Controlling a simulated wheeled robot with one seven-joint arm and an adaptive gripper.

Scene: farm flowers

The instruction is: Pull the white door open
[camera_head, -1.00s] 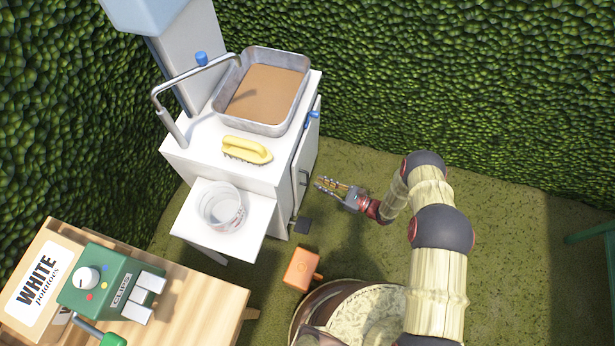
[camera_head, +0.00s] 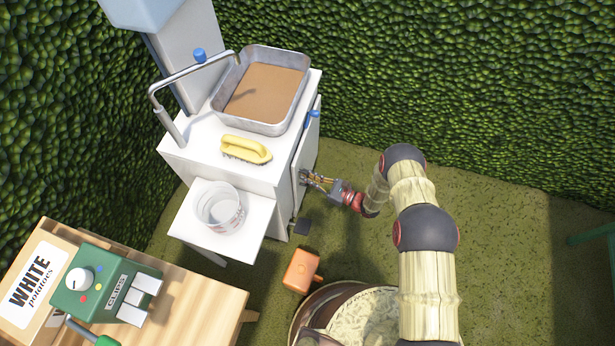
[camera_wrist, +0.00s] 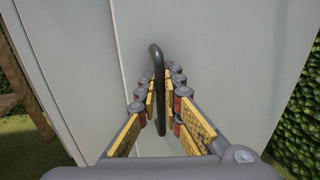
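The white door (camera_head: 306,142) is on the right side of the white cabinet and looks closed in the head view. It fills much of the wrist view (camera_wrist: 225,50), with a seam along its left edge. A dark, upright bar handle (camera_wrist: 157,70) stands out from it. My gripper (camera_head: 309,178) is at the handle, pointing at the door. In the wrist view my gripper's fingers (camera_wrist: 165,95) are on either side of the handle, with a narrow gap to the right of the bar.
The cabinet top holds a metal tray (camera_head: 303,95) and a yellow brush (camera_head: 246,149). A clear tub (camera_head: 219,208) stands on a side shelf. An orange box (camera_head: 301,269) and a round basket (camera_head: 312,309) are on the ground nearby. Grass to the right of the door is clear.

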